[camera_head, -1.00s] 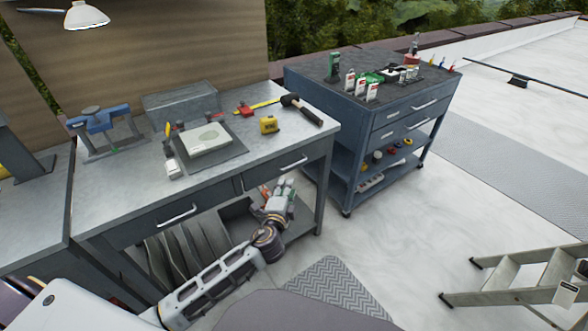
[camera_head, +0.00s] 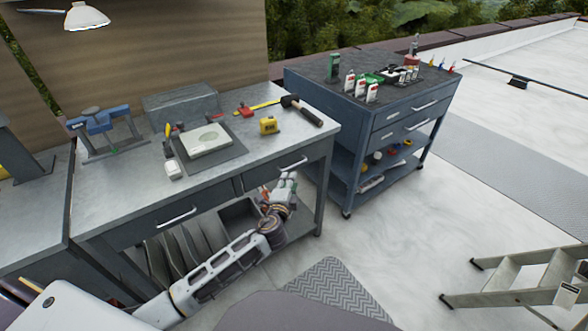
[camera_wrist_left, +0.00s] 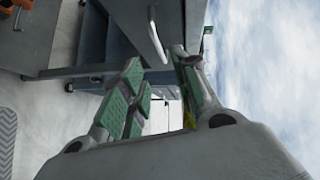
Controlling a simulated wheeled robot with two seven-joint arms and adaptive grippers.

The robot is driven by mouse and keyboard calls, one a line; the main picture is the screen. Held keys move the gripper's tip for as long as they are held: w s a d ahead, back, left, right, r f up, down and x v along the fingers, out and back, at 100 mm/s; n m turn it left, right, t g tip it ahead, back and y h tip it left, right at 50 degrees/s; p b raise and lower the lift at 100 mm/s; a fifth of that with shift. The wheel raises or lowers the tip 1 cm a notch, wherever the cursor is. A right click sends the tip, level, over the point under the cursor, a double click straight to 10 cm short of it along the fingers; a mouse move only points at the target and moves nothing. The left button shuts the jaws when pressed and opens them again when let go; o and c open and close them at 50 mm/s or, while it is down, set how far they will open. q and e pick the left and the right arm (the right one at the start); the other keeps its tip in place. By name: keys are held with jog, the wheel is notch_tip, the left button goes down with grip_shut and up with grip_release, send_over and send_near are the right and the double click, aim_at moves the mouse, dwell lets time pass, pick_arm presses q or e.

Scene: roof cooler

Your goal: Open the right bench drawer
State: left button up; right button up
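The right bench drawer (camera_head: 259,179) is the dark front under the bench's right side and looks closed. Its pale bar handle (camera_head: 293,165) is near the top right. In the left wrist view the handle (camera_wrist_left: 156,36) appears just beyond the fingertips, roughly between them. My left gripper (camera_head: 288,183) is just below and in front of the handle. In the left wrist view its green-padded fingers (camera_wrist_left: 160,72) are apart with nothing held between them. I cannot tell whether a finger touches the handle. My right gripper is not in view.
A blue cart (camera_head: 330,125) stands to the right; a stepladder (camera_head: 500,299) is at the lower right.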

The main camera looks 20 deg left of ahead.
aim_at(294, 168)
pick_arm(q)
jog(key=w, duration=0.3)
jog(key=w+f, duration=0.1)
jog(key=w, duration=0.2)
jog(key=w+a, duration=0.1)
jog(key=w, duration=0.2)
jog(key=shift+w+f+b, duration=0.15)
jog(key=shift+f+b, duration=0.05)
jog(key=shift+b, duration=0.2)
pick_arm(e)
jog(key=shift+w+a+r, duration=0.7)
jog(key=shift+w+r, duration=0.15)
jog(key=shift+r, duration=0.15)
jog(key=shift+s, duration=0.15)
pick_arm(q)
jog(key=shift+c, duration=0.6)
grip_shut()
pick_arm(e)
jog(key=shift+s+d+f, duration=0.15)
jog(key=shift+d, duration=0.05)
